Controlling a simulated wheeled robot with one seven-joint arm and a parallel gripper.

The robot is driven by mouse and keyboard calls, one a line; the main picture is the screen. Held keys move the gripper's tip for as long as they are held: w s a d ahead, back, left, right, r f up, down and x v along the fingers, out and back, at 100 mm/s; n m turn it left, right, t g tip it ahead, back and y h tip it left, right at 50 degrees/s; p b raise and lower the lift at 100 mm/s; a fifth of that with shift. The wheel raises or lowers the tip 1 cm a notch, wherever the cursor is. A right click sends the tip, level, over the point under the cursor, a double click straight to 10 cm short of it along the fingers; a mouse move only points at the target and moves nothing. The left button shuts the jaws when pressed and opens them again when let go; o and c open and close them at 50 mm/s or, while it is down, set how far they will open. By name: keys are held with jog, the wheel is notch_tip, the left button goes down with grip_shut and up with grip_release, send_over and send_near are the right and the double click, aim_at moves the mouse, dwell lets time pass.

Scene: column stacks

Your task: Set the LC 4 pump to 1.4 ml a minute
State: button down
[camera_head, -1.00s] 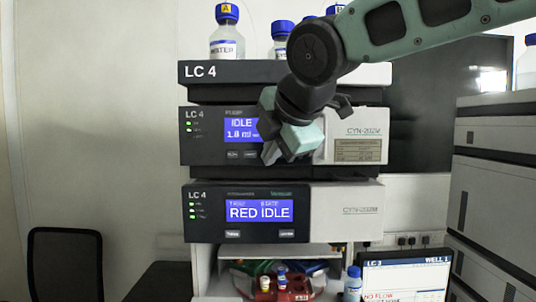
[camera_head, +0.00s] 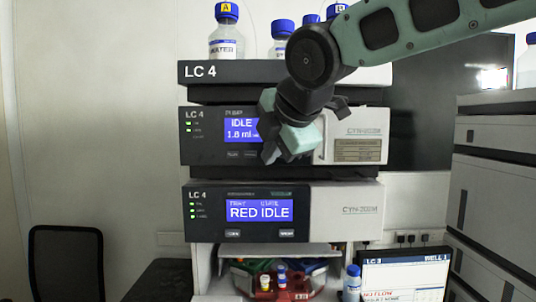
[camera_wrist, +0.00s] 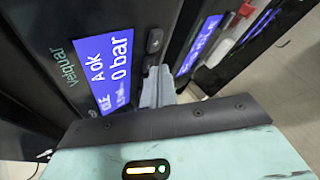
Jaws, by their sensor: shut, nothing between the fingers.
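The LC 4 pump (camera_head: 350,121) is the upper instrument module, with a blue display (camera_head: 240,129) reading IDLE and 1.8 ml; the rest of that line is hidden behind my gripper. Small dark buttons (camera_head: 232,154) sit below the display. My gripper (camera_head: 270,152) is shut and empty in front of the pump, just right of the display and near the button row. Contact cannot be told.
Below is another LC 4 module (camera_head: 345,209) whose display reads RED IDLE. Bottles with blue caps (camera_head: 226,38) stand on top of the stack. A tray of vials (camera_head: 284,283) is underneath, and an LC 3 monitor (camera_head: 405,275) stands at lower right. Free room lies to the left.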

jog(key=shift+w, duration=0.15)
dwell(0.5)
jog(key=shift+s+b, duration=0.35)
jog(key=shift+s, duration=0.5)
jog(key=shift+s+a+b, duration=0.1)
jog(key=shift+s+b, duration=0.9)
jog(key=shift+s, duration=1.5)
dwell(0.4)
